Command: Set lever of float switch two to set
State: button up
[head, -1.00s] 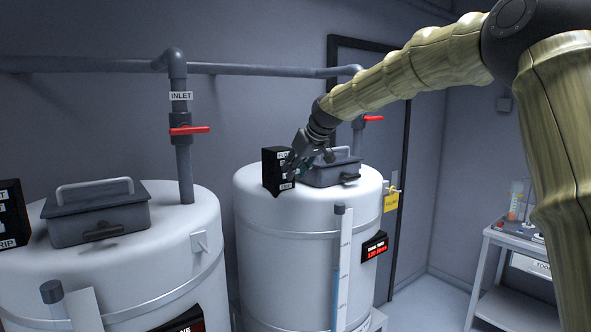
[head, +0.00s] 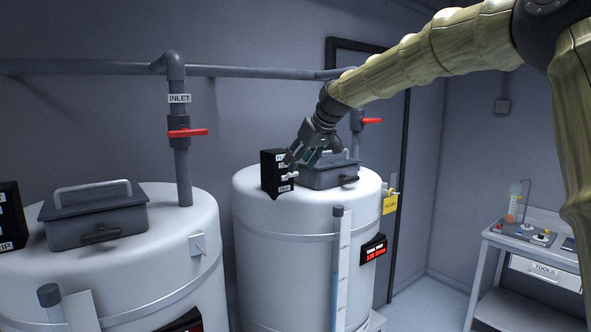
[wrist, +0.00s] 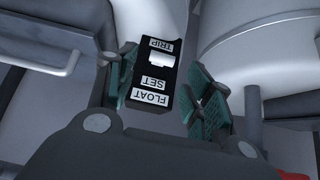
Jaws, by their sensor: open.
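The float switch (head: 272,174) is a black box on top of the second white tank (head: 290,210). In the wrist view the box (wrist: 139,102) shows FLOAT, SET and TRIP labels, upside down. Its white lever (wrist: 162,61) sits between the SET and TRIP labels, closer to TRIP; it also shows in the head view (head: 289,176). My gripper (head: 304,158) is open, just right of and above the box in the head view. In the wrist view its green-padded fingers (wrist: 162,92) stand on either side of the box. I cannot tell whether they touch it.
A grey lidded hatch (head: 325,174) stands right beside the switch, close to my gripper. Behind are the inlet pipe and a red valve handle (head: 371,121). The first tank (head: 130,265), with its own switch box (head: 10,216), is at left. A tool cart (head: 530,240) stands at right.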

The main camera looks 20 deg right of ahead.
jog(key=v, duration=0.7)
jog(key=shift+a, duration=0.1)
